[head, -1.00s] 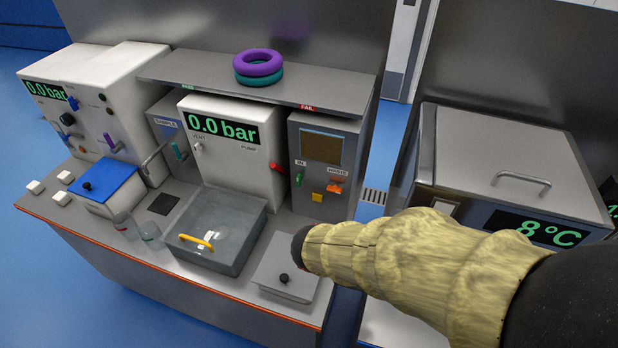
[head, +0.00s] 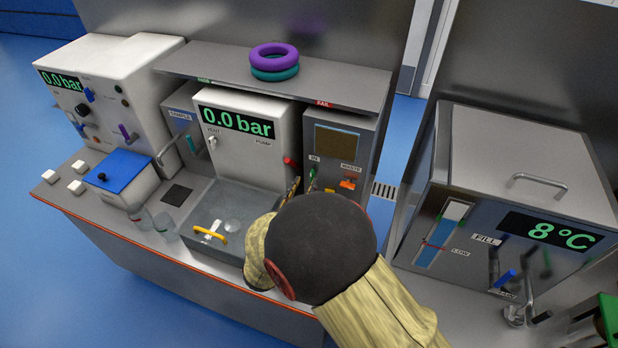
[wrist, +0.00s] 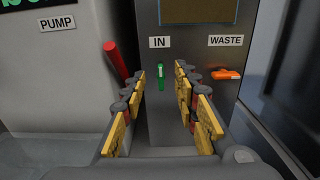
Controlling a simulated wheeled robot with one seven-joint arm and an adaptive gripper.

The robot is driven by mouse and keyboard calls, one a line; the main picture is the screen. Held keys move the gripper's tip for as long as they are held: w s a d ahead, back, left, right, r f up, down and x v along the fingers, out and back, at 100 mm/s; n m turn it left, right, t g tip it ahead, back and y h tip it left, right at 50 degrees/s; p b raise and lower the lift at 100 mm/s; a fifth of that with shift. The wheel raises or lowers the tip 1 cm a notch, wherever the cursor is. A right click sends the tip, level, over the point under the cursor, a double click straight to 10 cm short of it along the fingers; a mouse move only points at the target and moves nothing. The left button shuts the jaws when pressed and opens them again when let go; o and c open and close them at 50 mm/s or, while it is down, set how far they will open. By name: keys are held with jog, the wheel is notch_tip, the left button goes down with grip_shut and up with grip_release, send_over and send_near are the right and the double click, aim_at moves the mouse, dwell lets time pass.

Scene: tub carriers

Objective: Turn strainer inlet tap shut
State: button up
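The strainer inlet tap, labelled IN, is a small green handle (wrist: 160,76) on the front of a grey box (wrist: 200,65). The handle stands upright and also shows in the head view (head: 312,180). My gripper (wrist: 160,92) is open and empty. Its yellow-padded fingers lie left and right of the tap in the wrist view, short of the panel, with the tap between them in the picture. In the head view my arm hides most of the gripper; only a fingertip shows beside the tap.
A red lever (wrist: 116,60) on the white PUMP unit is close to my left finger. The orange WASTE tap (wrist: 226,74) is right of my right finger. Purple and teal rings (head: 274,57) sit on the shelf.

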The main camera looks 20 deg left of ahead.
aim_at(311, 173)
jog(key=shift+w+d, duration=0.2)
jog(key=shift+w, duration=2)
jog(key=c, duration=0.8)
